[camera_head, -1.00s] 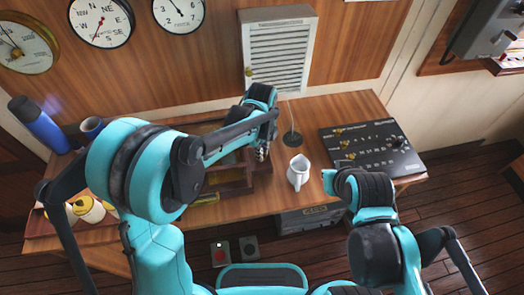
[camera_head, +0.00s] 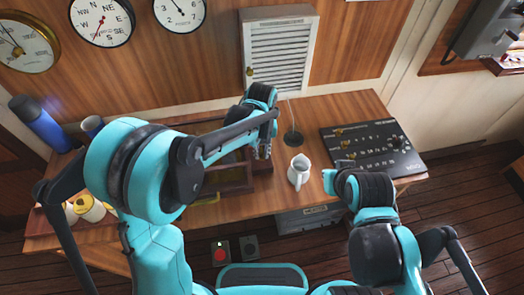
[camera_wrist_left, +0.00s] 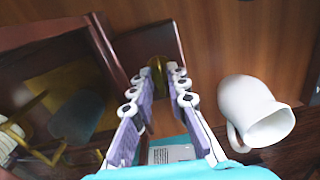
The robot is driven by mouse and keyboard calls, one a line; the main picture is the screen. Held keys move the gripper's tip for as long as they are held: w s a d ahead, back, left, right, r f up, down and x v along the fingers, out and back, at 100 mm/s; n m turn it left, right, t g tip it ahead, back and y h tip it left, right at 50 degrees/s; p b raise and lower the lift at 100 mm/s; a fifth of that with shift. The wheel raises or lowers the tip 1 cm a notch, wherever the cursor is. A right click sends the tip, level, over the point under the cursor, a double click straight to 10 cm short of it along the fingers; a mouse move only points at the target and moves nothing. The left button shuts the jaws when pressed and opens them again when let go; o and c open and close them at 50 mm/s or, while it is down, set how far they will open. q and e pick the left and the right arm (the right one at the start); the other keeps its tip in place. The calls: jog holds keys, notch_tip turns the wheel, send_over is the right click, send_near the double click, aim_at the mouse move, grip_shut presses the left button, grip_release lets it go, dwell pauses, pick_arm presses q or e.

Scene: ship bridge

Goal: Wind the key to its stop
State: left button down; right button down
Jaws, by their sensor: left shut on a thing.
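A brass key (camera_wrist_left: 158,72) stands out from the side of a dark wooden case (camera_wrist_left: 125,48) in the left wrist view. The case (camera_head: 235,187) sits on the desk in the head view, partly hidden behind my left arm. My left gripper (camera_head: 264,151) is at the right side of the case. In the left wrist view its two padded fingers (camera_wrist_left: 157,84) are shut on the key from both sides. How far the key is turned cannot be told. My right gripper (camera_head: 329,180) is near the desk's front edge, its fingers mostly hidden behind its own arm.
A white jug (camera_head: 299,172) stands on the desk close to the right of my left gripper. A black panel (camera_head: 370,150) with brass knobs lies further right. A blue flask (camera_head: 38,125) and a mug (camera_head: 92,126) stand at the left.

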aim_at(262, 151)
pick_arm(q)
jog(key=shift+m, duration=0.8)
jog(key=c, duration=1.5)
grip_release()
jog(key=shift+r, duration=0.1)
notch_tip(262, 151, up, 12)
